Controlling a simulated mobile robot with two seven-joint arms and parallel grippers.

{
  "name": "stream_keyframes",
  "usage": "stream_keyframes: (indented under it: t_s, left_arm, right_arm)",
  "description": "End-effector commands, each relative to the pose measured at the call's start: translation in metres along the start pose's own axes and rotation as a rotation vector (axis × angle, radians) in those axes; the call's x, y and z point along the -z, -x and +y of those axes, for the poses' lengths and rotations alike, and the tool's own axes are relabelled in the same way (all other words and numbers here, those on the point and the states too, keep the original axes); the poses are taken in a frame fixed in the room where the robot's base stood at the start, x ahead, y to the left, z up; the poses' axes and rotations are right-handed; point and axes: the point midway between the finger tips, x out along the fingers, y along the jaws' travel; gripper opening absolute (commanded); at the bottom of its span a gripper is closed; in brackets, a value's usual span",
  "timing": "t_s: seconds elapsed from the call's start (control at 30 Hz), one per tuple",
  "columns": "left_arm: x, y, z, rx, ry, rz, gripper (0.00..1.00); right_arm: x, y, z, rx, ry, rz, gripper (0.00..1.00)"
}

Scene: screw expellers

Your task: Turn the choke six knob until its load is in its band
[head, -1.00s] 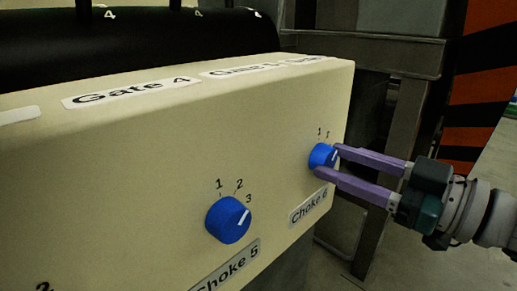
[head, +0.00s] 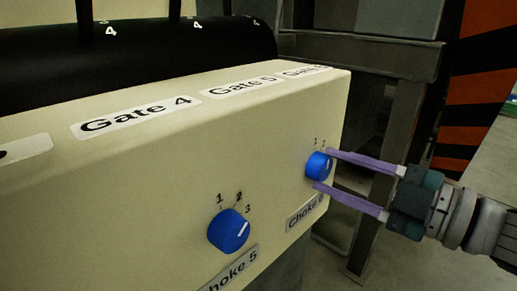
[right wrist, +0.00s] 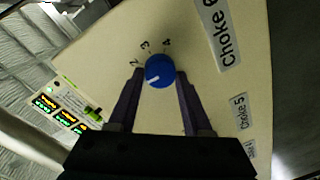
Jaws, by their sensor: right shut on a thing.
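The blue choke six knob (head: 318,166) sits on the front face of the cream panel, near its right end, above the "Choke 6" label (head: 305,215). My right gripper (head: 322,168) is shut on this knob, with one purple finger on each side. In the right wrist view the knob (right wrist: 159,70) lies between the dark fingers. Its white pointer line points to the lower left there, nearest the 2 of the marks 2, 3 and 4 that show. My left gripper is not in view.
The blue choke five knob (head: 229,231) is to the left on the same panel. Gate labels run along the panel's top (head: 135,117). A grey metal frame (head: 400,120) stands behind my right arm. Lit readouts (right wrist: 58,108) show in the right wrist view, too small to read surely.

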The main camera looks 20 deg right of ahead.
Motion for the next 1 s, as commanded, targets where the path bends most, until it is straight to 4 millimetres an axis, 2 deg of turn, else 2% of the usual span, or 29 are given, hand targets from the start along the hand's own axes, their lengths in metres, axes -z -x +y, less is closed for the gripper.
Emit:
stream_keyframes:
  t_s: [0.6,0.63,0.87,1.0]
  left_arm:
    - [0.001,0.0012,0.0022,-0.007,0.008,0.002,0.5]
    - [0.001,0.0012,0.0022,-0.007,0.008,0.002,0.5]
    - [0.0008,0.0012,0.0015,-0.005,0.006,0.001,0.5]
    - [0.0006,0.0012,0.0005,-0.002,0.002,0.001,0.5]
  right_arm:
    - [0.0001,0.0,-0.0003,0.001,0.047,-0.003,0.0]
    - [0.0001,0.0,-0.0003,0.001,0.047,-0.002,0.52]
    - [0.0001,0.0,-0.0002,0.001,0.045,-0.003,0.78]
    - [0.0001,0.0,-0.0002,0.001,0.045,-0.003,0.79]
